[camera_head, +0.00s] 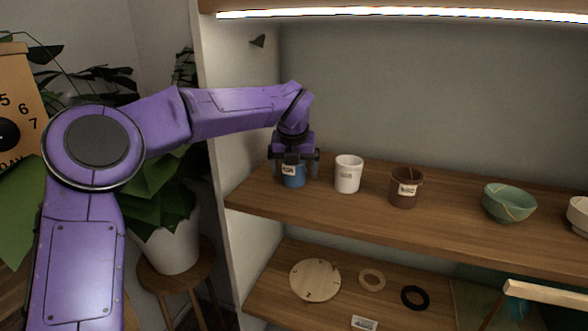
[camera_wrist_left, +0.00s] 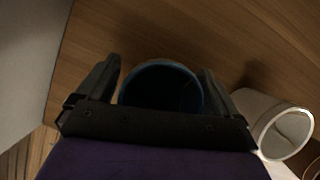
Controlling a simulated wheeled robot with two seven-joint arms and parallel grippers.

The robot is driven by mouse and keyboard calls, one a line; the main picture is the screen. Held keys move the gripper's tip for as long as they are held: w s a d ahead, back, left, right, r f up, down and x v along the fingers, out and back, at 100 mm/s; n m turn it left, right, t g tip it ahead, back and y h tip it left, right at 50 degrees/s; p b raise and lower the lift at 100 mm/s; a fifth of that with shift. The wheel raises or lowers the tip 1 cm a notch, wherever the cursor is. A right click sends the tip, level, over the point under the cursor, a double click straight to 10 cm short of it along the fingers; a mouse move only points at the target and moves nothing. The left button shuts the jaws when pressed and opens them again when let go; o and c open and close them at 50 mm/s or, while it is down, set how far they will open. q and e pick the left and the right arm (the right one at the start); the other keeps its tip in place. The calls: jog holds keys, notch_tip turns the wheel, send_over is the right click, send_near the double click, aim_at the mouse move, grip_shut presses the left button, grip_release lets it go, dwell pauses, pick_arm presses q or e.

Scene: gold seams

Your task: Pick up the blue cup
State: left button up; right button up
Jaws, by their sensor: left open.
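The blue cup (camera_head: 293,179) stands upright on the upper wooden shelf, near its left end, with a pale label on its front. My left gripper (camera_head: 296,158) is above and around it, pointing down, with one finger on each side. In the left wrist view the cup (camera_wrist_left: 162,86) shows from above, its dark round opening between the two open fingers of the gripper (camera_wrist_left: 160,82). A small gap shows on the left side; contact on the right side is hard to tell. My right gripper is not in view.
A white cup (camera_head: 348,174) stands close to the right of the blue cup, then a brown cup (camera_head: 406,188) and a green bowl (camera_head: 509,203). The shelf side wall (camera_head: 238,110) is close on the left. A wooden disc (camera_head: 315,281) and rings lie below.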

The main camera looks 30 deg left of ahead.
pick_arm(q)
jog(key=c, duration=1.1)
jog(key=shift+r, duration=0.1)
jog(key=shift+c, duration=0.2)
jog(key=shift+r+b, duration=0.3)
jog(key=s+d+r+b, duration=0.5)
jog(key=s+d+r, duration=0.1)
jog(key=s+r, duration=0.6)
jog(key=shift+s+d+b, duration=0.25)
jog(key=shift+d+b, duration=0.15)
